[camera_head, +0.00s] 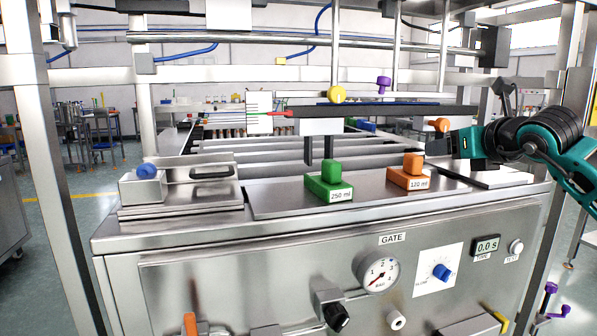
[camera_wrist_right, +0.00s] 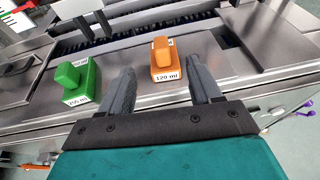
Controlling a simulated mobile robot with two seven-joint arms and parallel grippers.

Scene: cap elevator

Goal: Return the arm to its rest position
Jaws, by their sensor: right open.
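My right gripper (camera_head: 440,145) comes in from the right in the head view, above the right end of the steel machine top. In the right wrist view its two dark fingers (camera_wrist_right: 160,92) are spread apart with nothing held between them. The orange 120 ml block (camera_head: 407,176) stands on the machine's plate, left of and below the gripper. In the wrist view the orange block (camera_wrist_right: 164,60) lies beyond the fingertips, apart from them. The green 250 ml block (camera_head: 330,183) stands farther left on the same plate. My left gripper is not in view.
A dark horizontal bar (camera_head: 400,111) with yellow and purple knobs crosses above the plate. A blue-knobbed steel block (camera_head: 147,184) sits at the left. The front panel carries a gauge (camera_head: 378,273) and a blue dial (camera_head: 441,272). Upright frame posts stand at both sides.

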